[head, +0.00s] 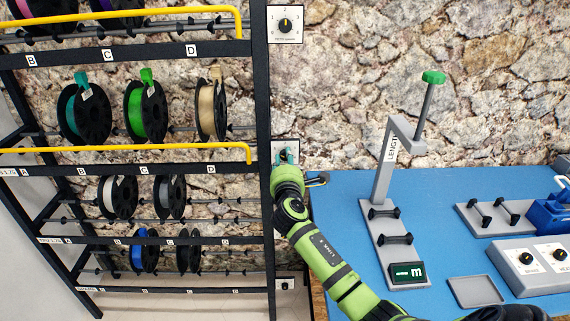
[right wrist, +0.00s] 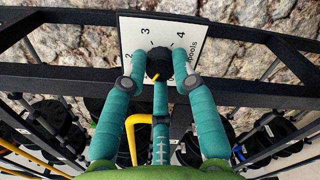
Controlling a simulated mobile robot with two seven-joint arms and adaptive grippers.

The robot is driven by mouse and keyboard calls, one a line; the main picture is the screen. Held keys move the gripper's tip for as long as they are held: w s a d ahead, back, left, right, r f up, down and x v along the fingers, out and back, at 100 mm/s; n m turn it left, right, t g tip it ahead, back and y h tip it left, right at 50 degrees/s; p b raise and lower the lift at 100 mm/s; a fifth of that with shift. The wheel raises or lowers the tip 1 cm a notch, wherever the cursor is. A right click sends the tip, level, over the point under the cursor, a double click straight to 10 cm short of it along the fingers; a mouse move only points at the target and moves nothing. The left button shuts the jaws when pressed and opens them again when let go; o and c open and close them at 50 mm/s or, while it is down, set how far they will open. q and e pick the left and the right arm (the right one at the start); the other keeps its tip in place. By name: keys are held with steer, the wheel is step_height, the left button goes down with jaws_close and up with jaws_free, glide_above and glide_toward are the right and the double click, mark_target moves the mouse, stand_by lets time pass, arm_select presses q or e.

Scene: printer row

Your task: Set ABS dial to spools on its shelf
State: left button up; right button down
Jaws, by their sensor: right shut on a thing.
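A white dial plate (right wrist: 172,28) with the numbers 2, 3 and 4 and the word "spools" shows in the right wrist view. Its black knob (right wrist: 159,63) sits between the teal fingers of my right gripper (right wrist: 163,75), which is shut on it. A yellow mark on the knob points down in that view. In the head view the gripper (head: 287,158) hides most of this plate on the rack's right post. The shelf level with it, whose label is cut off to "S 1.75", holds a teal spool (head: 70,115), a green spool (head: 135,112) and a beige spool (head: 206,110).
Another dial (head: 285,24) is higher on the post, and one (head: 285,284) is low down. Lower shelves hold white, grey, blue and black spools. The blue table (head: 450,185) at right carries a stand (head: 395,235), a tray (head: 474,291) and a knob panel (head: 535,262).

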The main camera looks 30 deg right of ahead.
steer(key=m+b, duration=0.6)
steer(key=m, duration=1.7)
steer(key=shift+d+f+b, duration=0.1)
steer(key=shift+f+b, duration=0.05)
steer(key=shift+b, duration=0.15)
steer(key=shift+f+m, duration=0.1)
steer(key=shift+m, duration=1)
steer(key=shift+f+m, duration=0.15)
steer(key=shift+m, duration=0.15)
steer(key=c, duration=1)
jaws_free()
